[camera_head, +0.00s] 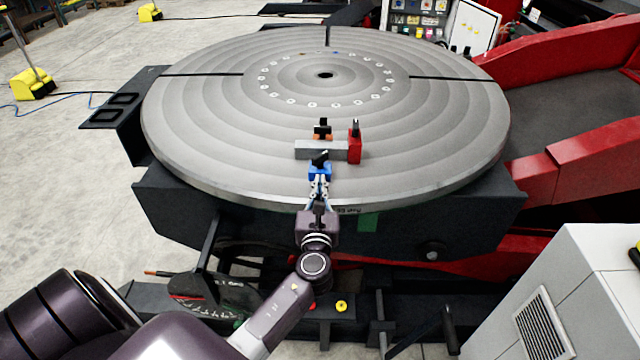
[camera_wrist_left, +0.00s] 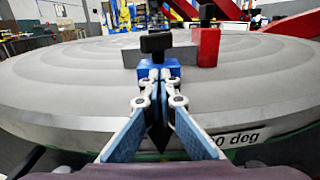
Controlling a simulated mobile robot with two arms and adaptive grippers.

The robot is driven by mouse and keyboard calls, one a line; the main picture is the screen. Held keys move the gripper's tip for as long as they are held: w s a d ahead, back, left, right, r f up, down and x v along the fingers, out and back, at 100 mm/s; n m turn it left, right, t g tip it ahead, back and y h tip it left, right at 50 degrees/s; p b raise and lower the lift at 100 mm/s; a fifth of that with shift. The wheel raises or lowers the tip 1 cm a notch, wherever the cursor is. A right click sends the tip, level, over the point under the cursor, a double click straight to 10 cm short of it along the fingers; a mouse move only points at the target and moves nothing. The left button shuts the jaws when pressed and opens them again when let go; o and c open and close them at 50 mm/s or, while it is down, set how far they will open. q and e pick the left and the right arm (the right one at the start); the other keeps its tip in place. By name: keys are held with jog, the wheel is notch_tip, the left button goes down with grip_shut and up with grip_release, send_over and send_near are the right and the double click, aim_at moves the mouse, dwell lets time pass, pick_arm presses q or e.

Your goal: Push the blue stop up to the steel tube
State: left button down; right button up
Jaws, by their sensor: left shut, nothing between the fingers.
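The blue stop (camera_head: 318,172), with a black knob on top, sits on the round grey turntable (camera_head: 220,135) near its front edge. The steel tube (camera_head: 312,149), a grey bar, lies just behind it; any gap between them is too small to tell. The wrist view also shows the blue stop (camera_wrist_left: 174,71) and the tube (camera_wrist_left: 131,57). My right gripper is out of view.
The red stop also carries a black knob. The turntable around the stops is clear. A light grey cabinet (camera_head: 560,300) stands at the front right, and red machine arms (camera_head: 570,165) flank the right side.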

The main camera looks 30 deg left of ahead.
aim_at(320, 168)
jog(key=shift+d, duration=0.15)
pick_arm(q)
jog(key=shift+w+a, duration=0.15)
jog(key=shift+w, duration=0.2)
jog(key=x, duration=0.4)
jog(key=shift+w+a, duration=0.15)
jog(key=shift+w, duration=0.05)
jog(key=shift+s+r, duration=0.1)
jog(key=shift+r, duration=0.05)
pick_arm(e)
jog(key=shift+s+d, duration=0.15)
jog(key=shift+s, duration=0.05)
